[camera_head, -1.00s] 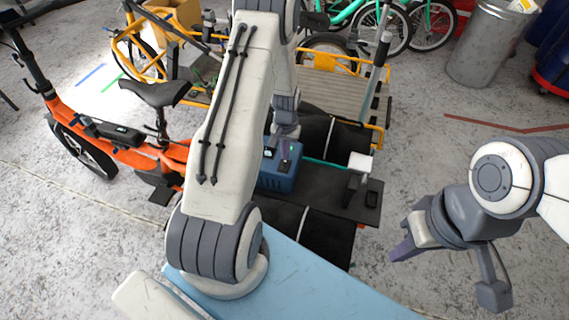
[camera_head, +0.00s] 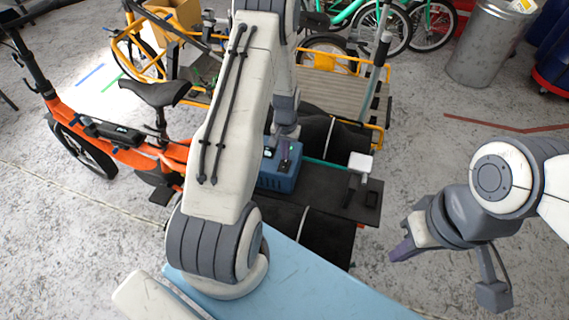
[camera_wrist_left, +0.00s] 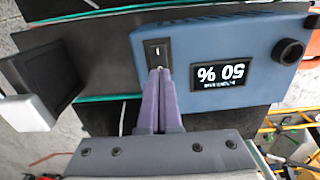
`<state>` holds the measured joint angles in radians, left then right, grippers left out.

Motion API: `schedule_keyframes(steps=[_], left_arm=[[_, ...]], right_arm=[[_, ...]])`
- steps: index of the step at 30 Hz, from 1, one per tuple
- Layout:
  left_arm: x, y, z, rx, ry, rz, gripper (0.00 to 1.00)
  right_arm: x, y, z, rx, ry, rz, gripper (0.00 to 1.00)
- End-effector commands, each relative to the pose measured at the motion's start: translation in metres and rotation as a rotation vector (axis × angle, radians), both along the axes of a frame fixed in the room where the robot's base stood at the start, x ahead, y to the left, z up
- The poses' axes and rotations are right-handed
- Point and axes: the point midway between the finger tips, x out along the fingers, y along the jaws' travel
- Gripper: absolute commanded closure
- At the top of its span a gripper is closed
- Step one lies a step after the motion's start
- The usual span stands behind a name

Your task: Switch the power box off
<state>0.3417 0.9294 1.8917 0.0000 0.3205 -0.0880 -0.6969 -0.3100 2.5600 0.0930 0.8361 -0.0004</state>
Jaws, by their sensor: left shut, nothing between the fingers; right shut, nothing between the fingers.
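The blue power box (camera_head: 277,180) sits on the dark deck of the orange cargo bike, partly hidden by my left arm in the head view. In the left wrist view the power box (camera_wrist_left: 200,35) shows a lit display (camera_wrist_left: 232,76) reading 50 %, upside down. Left of the display is a black rocker switch (camera_wrist_left: 157,50). My left gripper (camera_wrist_left: 160,74) is shut and empty, its purple fingertips at the switch's lower edge; I cannot tell whether they touch it. In the head view my left gripper (camera_head: 284,152) is over the box. My right gripper (camera_head: 402,250) is shut and empty, away to the right.
The orange bike (camera_head: 125,150) stands at left. A light-blue surface (camera_head: 310,285) lies in front. A yellow bike frame with a slatted bed (camera_head: 335,90) is behind the box. A metal bin (camera_head: 485,45) stands back right.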

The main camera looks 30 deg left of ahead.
Motion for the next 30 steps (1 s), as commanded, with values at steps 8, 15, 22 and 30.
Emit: schedule_keyframes(steps=[8,15,22,30], left_arm=[[0.000,0.000,-0.005,0.000,0.000,0.000,1.00],[0.000,0.000,-0.009,0.000,0.000,0.000,1.00],[0.000,0.000,-0.012,0.000,0.000,0.000,1.00],[0.000,0.000,-0.016,0.000,0.000,0.000,1.00]], right_arm=[[0.000,0.000,-0.004,0.000,0.000,0.000,1.00],[0.000,0.000,-0.006,0.000,0.000,0.000,1.00],[0.000,0.000,-0.009,0.000,0.000,0.000,1.00],[0.000,0.000,-0.011,0.000,0.000,0.000,1.00]])
